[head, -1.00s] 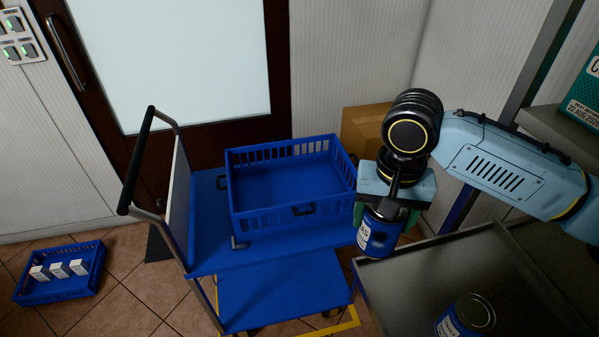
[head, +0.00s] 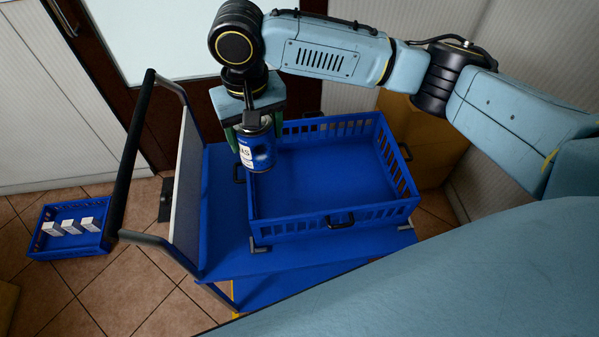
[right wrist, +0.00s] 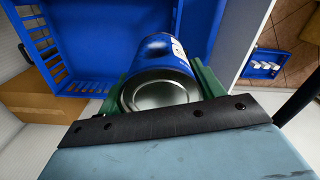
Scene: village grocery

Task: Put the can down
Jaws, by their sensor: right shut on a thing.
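The can (head: 257,149) is blue with a white label and is held upright by my right gripper (head: 250,128). In the head view it shows in front of the left wall of the blue crate (head: 335,219), high up; its exact height above the crate I cannot tell. In the right wrist view the can (right wrist: 160,66) sits between the green fingers of the gripper (right wrist: 160,88), its silver end towards the camera. The crate is empty and stands on the blue cart. My left gripper is not in view.
The blue cart (head: 222,243) has a black push handle (head: 138,150) on its left. A smaller blue crate (head: 72,228) with white boxes stands on the floor at left. A cardboard box (head: 425,140) stands behind the cart. A door is at the back.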

